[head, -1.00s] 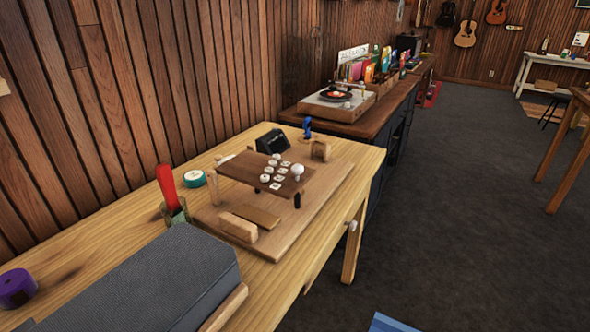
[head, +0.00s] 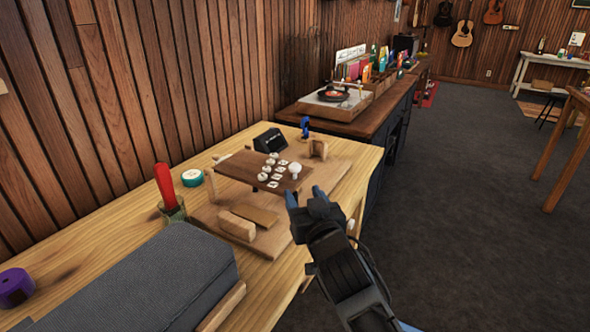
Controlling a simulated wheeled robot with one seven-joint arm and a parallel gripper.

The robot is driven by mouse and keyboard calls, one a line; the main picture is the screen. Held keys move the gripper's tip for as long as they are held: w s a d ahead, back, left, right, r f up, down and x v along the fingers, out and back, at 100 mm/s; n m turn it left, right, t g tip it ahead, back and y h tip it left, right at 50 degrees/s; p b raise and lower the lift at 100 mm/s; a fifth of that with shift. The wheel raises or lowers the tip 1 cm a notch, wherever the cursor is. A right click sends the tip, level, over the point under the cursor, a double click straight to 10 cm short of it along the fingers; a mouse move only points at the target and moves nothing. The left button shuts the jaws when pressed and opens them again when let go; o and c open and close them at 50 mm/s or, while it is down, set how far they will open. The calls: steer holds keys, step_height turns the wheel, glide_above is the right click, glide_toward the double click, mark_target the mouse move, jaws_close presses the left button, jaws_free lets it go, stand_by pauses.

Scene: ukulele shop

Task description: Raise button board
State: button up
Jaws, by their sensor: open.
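The button board (head: 240,166) is a dark brown wooden panel with several white buttons on it and a white round knob (head: 295,167) at its right end. It sits raised and roughly level above a wooden base (head: 215,218) on the workbench. My gripper (head: 307,195) has blue fingertips and is just in front and right of the board, below the knob. It is open and looks empty. It does not appear to touch the board.
The pale workbench (head: 90,220) also holds a grey case (head: 140,280), a red-handled tool in a glass (head: 166,188), a teal tape roll (head: 192,177), a purple roll (head: 15,287) and a black box (head: 270,141). A record player (head: 335,100) stands behind. The floor (head: 450,190) at right is clear.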

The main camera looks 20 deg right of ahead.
mark_target(297, 170)
steer(key=w, duration=0.1)
steer(key=w+r, duration=0.1)
steer(key=w+d, duration=0.1)
steer(key=shift+d+r, duration=0.1)
steer(key=shift+r, duration=0.2)
steer(key=w, duration=0.3)
steer(key=w+d, duration=0.1)
steer(key=w, duration=0.3)
steer(key=shift+w+d, duration=0.1)
steer(key=shift+d, duration=0.1)
jaws_close()
